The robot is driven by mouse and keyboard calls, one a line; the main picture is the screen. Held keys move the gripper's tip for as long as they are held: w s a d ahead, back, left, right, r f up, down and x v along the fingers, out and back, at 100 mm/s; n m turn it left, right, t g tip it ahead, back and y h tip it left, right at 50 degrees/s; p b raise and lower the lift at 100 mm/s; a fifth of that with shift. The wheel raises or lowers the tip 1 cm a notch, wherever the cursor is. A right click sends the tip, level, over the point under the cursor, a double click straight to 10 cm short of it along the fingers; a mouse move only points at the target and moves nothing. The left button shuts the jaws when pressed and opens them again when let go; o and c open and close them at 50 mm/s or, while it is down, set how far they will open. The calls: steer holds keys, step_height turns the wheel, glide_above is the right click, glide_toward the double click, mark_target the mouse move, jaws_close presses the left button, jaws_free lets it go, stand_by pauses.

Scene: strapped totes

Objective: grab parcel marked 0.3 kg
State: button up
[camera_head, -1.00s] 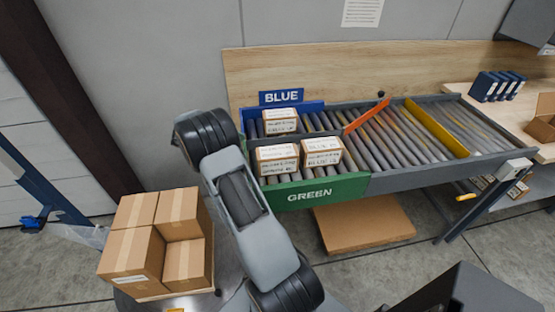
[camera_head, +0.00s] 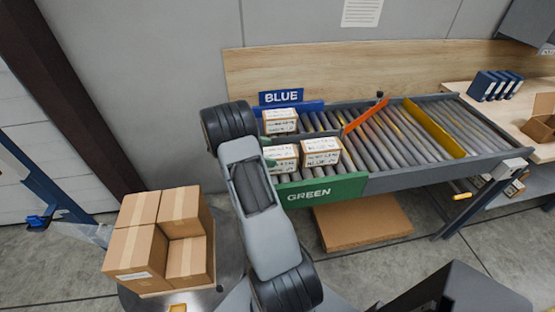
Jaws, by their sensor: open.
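Three small brown parcels with white labels sit on the roller conveyor (camera_head: 425,150). One parcel (camera_head: 280,121) is at the back by the BLUE sign. A front left parcel (camera_head: 282,158) and a front right parcel (camera_head: 321,152) stand side by side behind the green GREEN panel. The label print is too small to read, so I cannot tell which is marked 0.3 kg. My arm rises from the bottom centre, and its upper joint is left of the parcels. It covers the left edge of the front left parcel. My gripper does not show.
Stacked cardboard boxes (camera_head: 137,252) stand at the lower left. An orange divider (camera_head: 366,114) and a yellow divider (camera_head: 434,128) cross the rollers, with bare rollers between them. A flat carton (camera_head: 365,222) lies under the conveyor. A wall is behind.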

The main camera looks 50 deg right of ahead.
steer(key=shift+c, duration=0.4)
steer(key=c, duration=1)
